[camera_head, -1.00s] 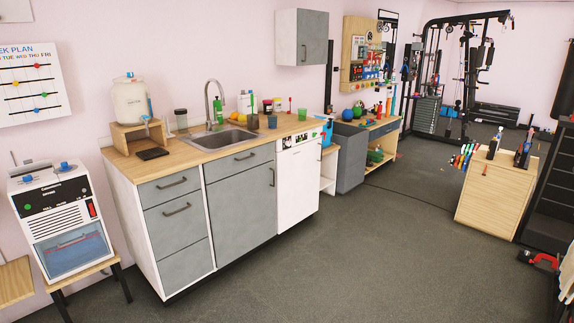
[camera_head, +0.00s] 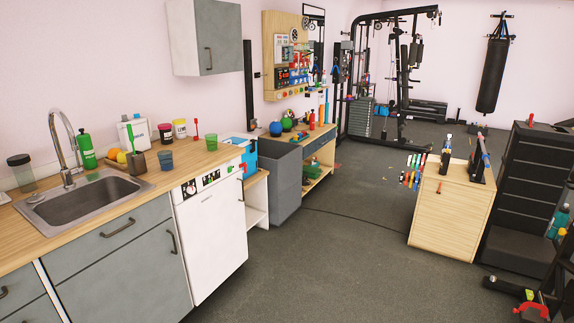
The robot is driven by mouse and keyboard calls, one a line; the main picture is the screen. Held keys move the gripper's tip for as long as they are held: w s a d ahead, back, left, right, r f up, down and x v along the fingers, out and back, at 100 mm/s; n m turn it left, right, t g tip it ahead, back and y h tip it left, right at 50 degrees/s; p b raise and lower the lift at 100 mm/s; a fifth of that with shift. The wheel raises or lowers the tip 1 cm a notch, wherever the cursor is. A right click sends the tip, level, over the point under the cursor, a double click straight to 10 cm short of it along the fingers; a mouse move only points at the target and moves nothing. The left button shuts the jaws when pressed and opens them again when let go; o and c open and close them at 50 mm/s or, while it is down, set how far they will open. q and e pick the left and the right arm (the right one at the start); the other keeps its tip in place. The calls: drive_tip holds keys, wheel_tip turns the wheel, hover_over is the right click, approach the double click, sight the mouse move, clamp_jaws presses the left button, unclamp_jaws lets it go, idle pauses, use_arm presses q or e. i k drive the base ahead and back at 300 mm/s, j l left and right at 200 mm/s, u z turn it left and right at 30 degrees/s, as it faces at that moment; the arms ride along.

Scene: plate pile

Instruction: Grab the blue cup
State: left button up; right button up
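A small blue cup (camera_head: 165,160) stands upright on the wooden counter, to the right of the sink. A dark grey holder (camera_head: 138,163) with a green-handled brush stands just left of the blue cup, close to the sink edge. Neither of my grippers shows in the head view.
The wooden counter (camera_head: 187,161) also bears a sink (camera_head: 85,205) with a tall faucet, a green bottle (camera_head: 87,150) and several jars at the back. A wall cabinet (camera_head: 205,37) hangs above. Grey floor (camera_head: 300,270) in front is clear. A wooden cabinet (camera_head: 452,205) stands at right.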

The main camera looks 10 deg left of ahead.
sight(165, 157)
drive_tip(key=i, duration=1.05)
drive_tip(key=i+l+u, duration=0.15)
drive_tip(key=i, duration=0.9)
drive_tip(key=i+l+u, duration=0.1)
drive_tip(key=i+u, duration=0.35)
drive_tip(key=i+l+u, duration=0.2)
drive_tip(key=u, duration=0.2)
drive_tip(key=i+l+u, duration=0.7)
drive_tip(key=l+u, duration=0.15)
